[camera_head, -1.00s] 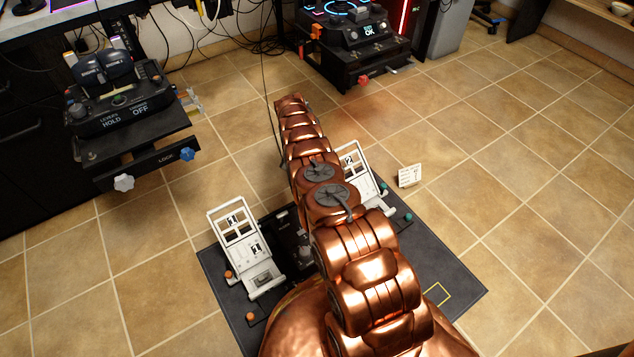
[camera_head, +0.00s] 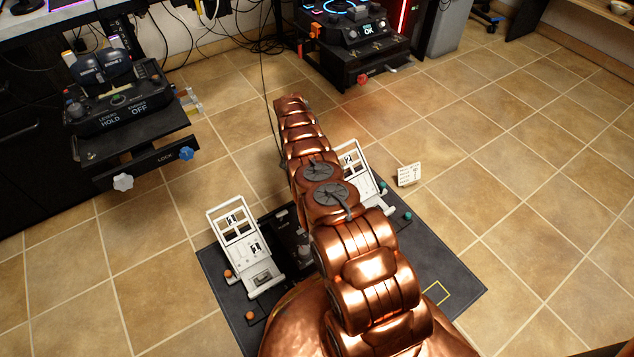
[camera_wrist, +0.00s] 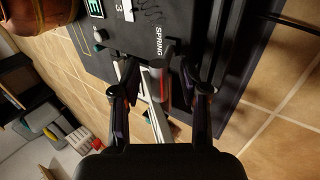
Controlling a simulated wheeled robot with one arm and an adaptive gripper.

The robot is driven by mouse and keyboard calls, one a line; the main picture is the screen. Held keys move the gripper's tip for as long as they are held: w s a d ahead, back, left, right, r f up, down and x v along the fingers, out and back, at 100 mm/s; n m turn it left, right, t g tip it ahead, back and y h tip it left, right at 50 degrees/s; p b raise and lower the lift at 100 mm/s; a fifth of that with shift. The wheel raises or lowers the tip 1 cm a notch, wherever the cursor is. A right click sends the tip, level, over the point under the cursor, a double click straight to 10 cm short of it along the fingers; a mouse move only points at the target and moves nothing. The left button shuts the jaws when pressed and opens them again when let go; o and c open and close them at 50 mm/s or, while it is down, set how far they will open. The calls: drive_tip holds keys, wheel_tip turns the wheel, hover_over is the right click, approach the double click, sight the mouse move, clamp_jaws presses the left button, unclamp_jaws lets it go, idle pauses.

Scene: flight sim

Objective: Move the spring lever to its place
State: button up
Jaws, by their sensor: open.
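In the wrist view, a short grey, rod-like lever (camera_wrist: 157,84) with a reddish tint stands by the word SPRING on a dark panel (camera_wrist: 166,22). I take it for the spring lever; which position it sits in I cannot tell. My gripper (camera_wrist: 157,72) is open, with one dark finger on each side of the lever. I see gaps beside it, but cannot tell whether either finger touches it. In the head view my copper arm hides the gripper and the lever. The pedal unit's dark base plate (camera_head: 450,277) shows on the floor around my arm.
White pedals stand left (camera_head: 245,248) and right (camera_head: 361,172) of my arm. A small white card (camera_head: 409,175) stands on the floor behind. A throttle console (camera_head: 125,105) is at the left, another black console (camera_head: 355,45) at the back. Tiled floor at right is clear.

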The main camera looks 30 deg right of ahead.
drive_tip(key=shift+r, duration=0.1)
drive_tip(key=shift+w+r, duration=0.1)
drive_tip(key=shift+r, duration=4.8)
